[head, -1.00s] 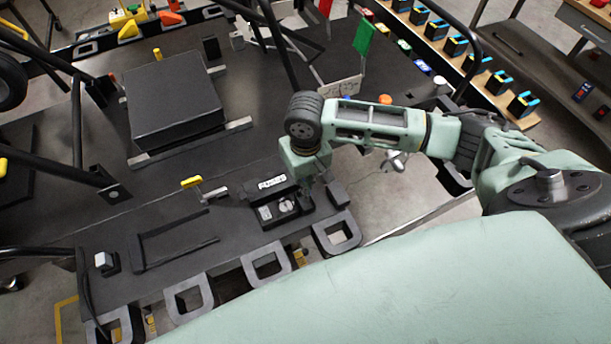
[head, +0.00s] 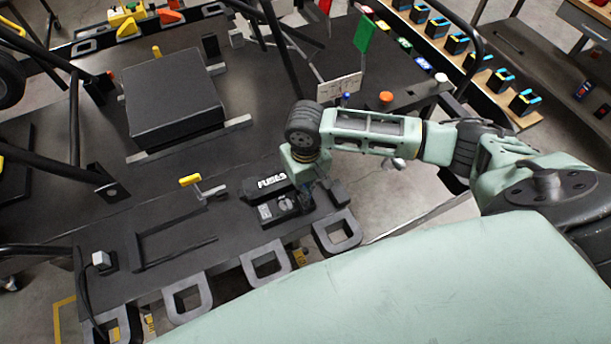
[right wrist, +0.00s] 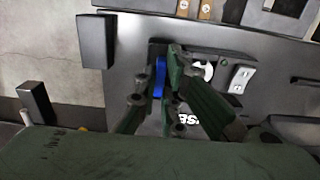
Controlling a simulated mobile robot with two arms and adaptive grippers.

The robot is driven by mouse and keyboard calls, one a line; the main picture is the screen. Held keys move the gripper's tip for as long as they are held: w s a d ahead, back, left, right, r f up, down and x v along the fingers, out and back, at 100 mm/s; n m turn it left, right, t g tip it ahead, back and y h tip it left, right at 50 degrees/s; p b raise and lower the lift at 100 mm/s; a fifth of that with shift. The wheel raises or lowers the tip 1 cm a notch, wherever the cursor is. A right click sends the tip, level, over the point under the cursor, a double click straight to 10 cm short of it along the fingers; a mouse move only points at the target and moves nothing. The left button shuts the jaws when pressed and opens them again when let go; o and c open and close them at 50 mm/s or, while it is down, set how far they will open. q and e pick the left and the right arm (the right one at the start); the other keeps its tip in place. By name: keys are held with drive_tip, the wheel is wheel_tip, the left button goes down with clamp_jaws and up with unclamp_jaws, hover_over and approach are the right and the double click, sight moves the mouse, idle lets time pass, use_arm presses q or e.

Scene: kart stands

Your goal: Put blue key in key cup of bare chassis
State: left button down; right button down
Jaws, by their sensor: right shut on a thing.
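My right gripper (head: 309,190) points down beside the fuse box (head: 266,187) on the bare chassis (head: 180,230), at its right end. In the right wrist view the two fingers (right wrist: 161,98) are closed on the blue key (right wrist: 159,76). The key's blue part shows between the fingertips, right against a small dark block (right wrist: 157,48) on the chassis. I cannot tell whether this block is the key cup or whether the key is inside it. The fingers hide part of the key. My left gripper is not in view.
A dark upright block (head: 338,192) stands just right of the gripper. A yellow-handled lever (head: 190,181) stands left of the fuse box. Black frame tubes (head: 277,45) rise behind. An orange button (head: 386,97) and a green flag (head: 364,36) are farther back.

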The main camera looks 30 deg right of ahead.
drive_tip(key=c, duration=1.8)
unclamp_jaws()
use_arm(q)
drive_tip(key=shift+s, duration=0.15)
use_arm(e)
wheel_tip(320, 180, up, 12)
